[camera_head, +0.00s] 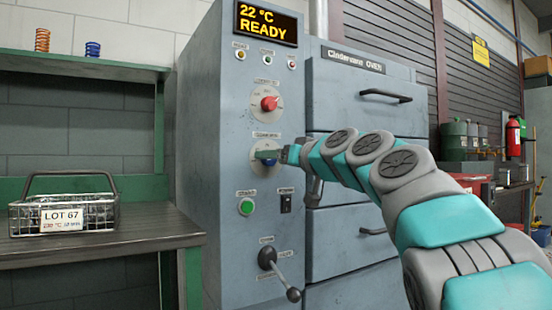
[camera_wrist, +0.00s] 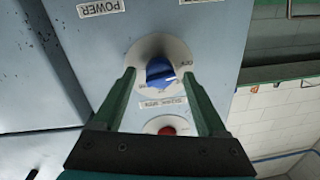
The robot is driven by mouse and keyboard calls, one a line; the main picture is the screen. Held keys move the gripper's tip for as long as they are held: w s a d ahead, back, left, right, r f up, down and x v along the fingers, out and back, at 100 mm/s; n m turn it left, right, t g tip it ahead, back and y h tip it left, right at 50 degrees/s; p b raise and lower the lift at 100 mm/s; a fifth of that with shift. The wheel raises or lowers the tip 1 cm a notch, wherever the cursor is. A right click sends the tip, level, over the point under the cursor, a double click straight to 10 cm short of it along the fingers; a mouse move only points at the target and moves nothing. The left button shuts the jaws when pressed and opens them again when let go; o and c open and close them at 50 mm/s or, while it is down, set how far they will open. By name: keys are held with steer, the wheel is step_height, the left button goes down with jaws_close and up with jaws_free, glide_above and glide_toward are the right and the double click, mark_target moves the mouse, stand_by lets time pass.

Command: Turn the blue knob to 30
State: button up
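The blue knob (camera_wrist: 160,72) sits on a round pale dial plate in the wrist view, which shows the panel upside down. Its scale marks are too small to read. In the head view the blue knob (camera_head: 269,162) is mostly hidden behind my gripper (camera_head: 264,154), which reaches the panel from the right. In the wrist view my gripper (camera_wrist: 159,77) has its two green fingers spread, one on each side of the knob. Gaps show between the fingers and the knob, so it does not look clamped.
A red knob (camera_head: 269,103) is above the blue one. A green button (camera_head: 246,206), a black switch (camera_head: 286,203) and a lever (camera_head: 279,272) are below. The display (camera_head: 266,23) reads 22 °C READY. A wire basket (camera_head: 100,215) labelled LOT 67 stands on the left bench.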

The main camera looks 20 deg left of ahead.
jaws_close()
stand_by(0.4)
steer(key=shift+m, duration=0.4)
steer(key=m+p, duration=0.4)
steer(key=m, duration=0.6)
steer(key=m+t+p, duration=0.1)
steer(key=m+p, duration=0.4)
steer(key=m, duration=0.5)
steer(key=m+t+h+p, duration=0.1)
steer(key=m+p, duration=0.4)
steer(key=m, duration=0.5)
steer(key=shift+s+a+f, duration=0.1)
steer(key=shift+s+f, duration=0.05)
steer(key=shift+f, duration=0.1)
steer(key=shift+m, duration=0.3)
